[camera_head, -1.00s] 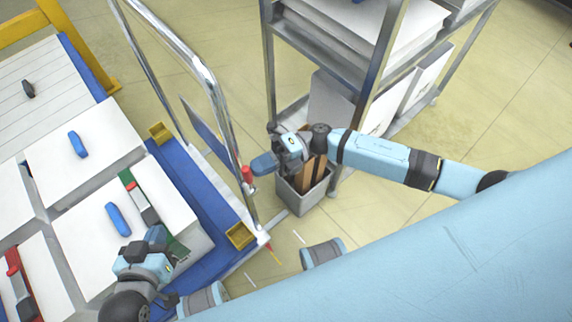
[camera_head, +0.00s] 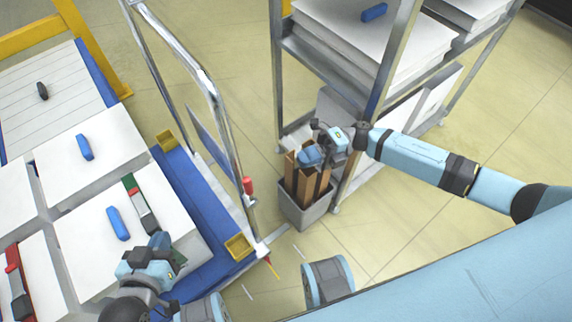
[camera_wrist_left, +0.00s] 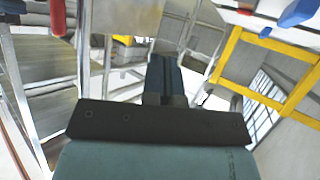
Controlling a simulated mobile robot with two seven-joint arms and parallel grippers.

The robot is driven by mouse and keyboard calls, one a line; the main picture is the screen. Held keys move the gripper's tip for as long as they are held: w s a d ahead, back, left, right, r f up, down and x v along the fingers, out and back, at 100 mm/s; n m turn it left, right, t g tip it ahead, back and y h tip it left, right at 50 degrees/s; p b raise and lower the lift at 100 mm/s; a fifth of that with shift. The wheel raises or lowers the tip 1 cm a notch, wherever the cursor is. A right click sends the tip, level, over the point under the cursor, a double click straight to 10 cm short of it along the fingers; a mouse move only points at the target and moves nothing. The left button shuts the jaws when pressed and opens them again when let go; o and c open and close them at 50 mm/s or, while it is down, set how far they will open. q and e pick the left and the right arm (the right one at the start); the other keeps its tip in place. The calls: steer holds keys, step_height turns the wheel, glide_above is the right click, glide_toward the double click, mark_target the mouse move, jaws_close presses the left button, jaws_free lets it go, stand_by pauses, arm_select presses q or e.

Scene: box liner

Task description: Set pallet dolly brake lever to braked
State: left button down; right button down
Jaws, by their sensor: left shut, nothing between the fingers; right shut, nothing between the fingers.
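The dolly has a blue deck (camera_head: 205,215) and a tall chrome push frame (camera_head: 218,120). A red-gripped lever (camera_head: 248,186) stands upright at the right post of that frame, its lower end hard to make out. A small red and yellow piece (camera_head: 272,268) sits low at the deck's near corner. My right gripper (camera_head: 308,156) is shut and empty, to the right of the red grip and apart from it. My left gripper (camera_head: 160,243) is shut and empty above the white boxes; its closed fingers show in the left wrist view (camera_wrist_left: 165,75).
White boxes (camera_head: 88,150) with blue handles fill the left side. A grey bin (camera_head: 305,212) with brown cardboard stands below my right gripper, by a metal shelf rack (camera_head: 278,90). Yellow corner brackets (camera_head: 238,246) edge the deck.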

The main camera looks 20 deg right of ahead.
arm_select(q)
steer(key=shift+s+f, duration=0.2)
steer(key=shift+f, duration=0.05)
arm_select(e)
steer(key=shift+w+d, duration=0.15)
steer(key=shift+d, duration=0.95)
steer(key=shift+r, duration=0.15)
